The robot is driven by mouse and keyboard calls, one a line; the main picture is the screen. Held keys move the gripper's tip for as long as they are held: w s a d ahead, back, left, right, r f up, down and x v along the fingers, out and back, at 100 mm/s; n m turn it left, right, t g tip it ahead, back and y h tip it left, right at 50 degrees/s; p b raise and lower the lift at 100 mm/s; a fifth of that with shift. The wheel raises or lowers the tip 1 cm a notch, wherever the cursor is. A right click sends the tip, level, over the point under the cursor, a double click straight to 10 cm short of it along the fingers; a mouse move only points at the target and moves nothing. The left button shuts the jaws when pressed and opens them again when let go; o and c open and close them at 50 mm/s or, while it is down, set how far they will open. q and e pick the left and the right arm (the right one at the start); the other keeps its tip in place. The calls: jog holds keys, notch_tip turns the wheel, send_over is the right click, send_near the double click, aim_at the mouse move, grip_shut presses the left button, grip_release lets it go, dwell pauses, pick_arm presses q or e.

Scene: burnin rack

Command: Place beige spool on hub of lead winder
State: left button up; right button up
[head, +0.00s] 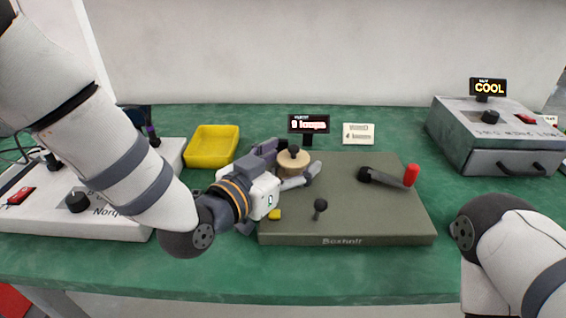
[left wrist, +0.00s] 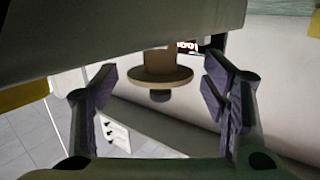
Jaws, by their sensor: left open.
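The beige spool (head: 291,168) is at the left rear of the olive lead winder (head: 350,226), with a dark round knob (head: 294,151) above its upper flange. My left gripper (head: 284,166) is open around the spool, one finger on each side. In the left wrist view, the spool (left wrist: 155,77) shows between the spread fingers of the left gripper (left wrist: 160,88), with a gap on both sides. The hub is hidden, and I cannot tell whether the spool is fully seated. My right gripper is out of view.
The winder's crank has a red handle (head: 412,175), and a black knob (head: 320,206) stands near its front. A display (head: 308,124) and a small card (head: 358,133) stand behind. A yellow tray (head: 212,146) is left; a grey drawer box (head: 500,140) is right.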

pick_arm(q)
jog(key=p+v, duration=0.1)
jog(key=v, duration=1.1)
jog(key=shift+r, duration=0.1)
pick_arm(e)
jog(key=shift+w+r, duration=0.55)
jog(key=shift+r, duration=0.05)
